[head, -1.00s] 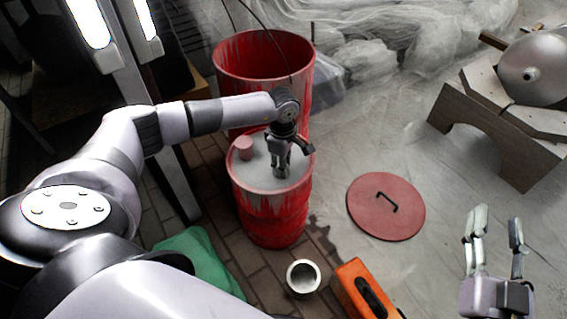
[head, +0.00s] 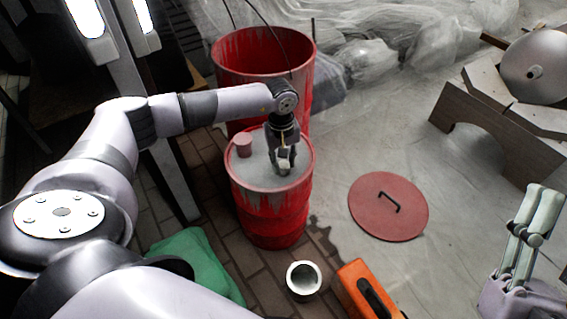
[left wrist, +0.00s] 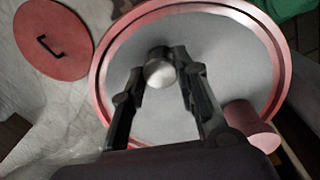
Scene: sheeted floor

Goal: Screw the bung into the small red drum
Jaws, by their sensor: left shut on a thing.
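The small red drum (head: 272,215) stands upright in the middle of the head view, with a grey top and red rim. My left gripper (head: 285,165) points down at the right part of the top. It is shut on the bung (left wrist: 160,73), a round, shiny metal piece between the fingertips in the left wrist view. The bung is at the drum top; whether it sits in the opening is hidden. The drum's rim (left wrist: 103,60) shows around it. My right gripper (head: 532,232) is at the far right, seen side-on, over the sheeted floor.
A pink cylinder (head: 243,145) stands on the drum top, left of my gripper. A larger open red drum (head: 250,55) is just behind.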

